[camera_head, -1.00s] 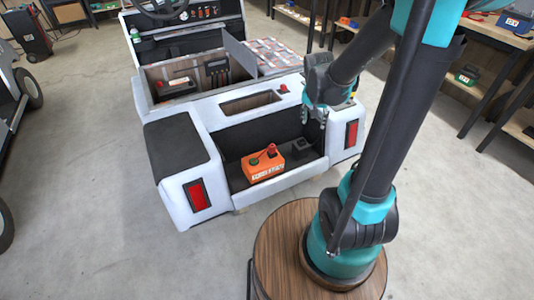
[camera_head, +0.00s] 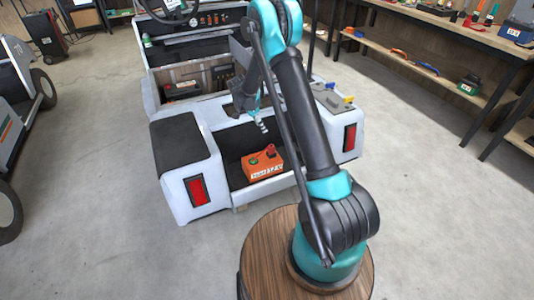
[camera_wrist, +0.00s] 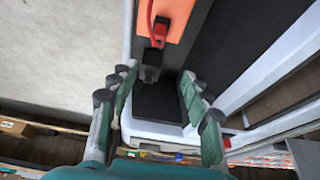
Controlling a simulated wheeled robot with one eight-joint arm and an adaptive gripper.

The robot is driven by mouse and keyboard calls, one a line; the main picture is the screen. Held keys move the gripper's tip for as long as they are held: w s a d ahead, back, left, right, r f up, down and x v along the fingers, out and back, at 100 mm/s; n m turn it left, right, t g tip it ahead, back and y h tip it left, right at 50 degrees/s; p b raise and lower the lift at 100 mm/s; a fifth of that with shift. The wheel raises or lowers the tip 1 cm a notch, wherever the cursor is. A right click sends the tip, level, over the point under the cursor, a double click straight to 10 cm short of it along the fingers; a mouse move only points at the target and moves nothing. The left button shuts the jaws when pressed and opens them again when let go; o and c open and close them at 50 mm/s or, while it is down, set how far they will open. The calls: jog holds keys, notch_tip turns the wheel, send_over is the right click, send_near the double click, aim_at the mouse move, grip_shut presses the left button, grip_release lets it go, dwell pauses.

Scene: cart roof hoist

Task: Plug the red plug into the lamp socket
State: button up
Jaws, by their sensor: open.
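An orange battery box (camera_head: 262,164) sits in the cart's open rear tray, with red parts on top. In the wrist view the orange box (camera_wrist: 176,18) is at the top. A red lead curves beside it to a red plug-like piece (camera_wrist: 158,42). A small black block (camera_wrist: 152,60), possibly the lamp socket, is just below that piece. I cannot tell whether the two are joined. My gripper (camera_head: 262,118) is above the tray. In the wrist view my gripper (camera_wrist: 157,80) is open and empty, its fingers on either side of the view below the black block.
The white cart's rear wall (camera_head: 270,188) and side blocks enclose the tray. A red tail light (camera_head: 198,190) marks the left block. My arm crosses the tray's right part and hides it. Shelves with tools (camera_head: 445,80) stand at the right. The floor is open around the cart.

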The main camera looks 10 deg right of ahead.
send_near(271, 146)
jog(key=x, duration=0.5)
jog(key=shift+w+f, duration=0.3)
jog(key=shift+w, duration=0.05)
jog(key=shift+s+x, duration=0.2)
jog(key=shift+x, duration=1.1)
jog(key=shift+s+x, duration=0.2)
jog(key=shift+x, duration=1.15)
jog(key=shift+c, duration=0.3)
grip_shut()
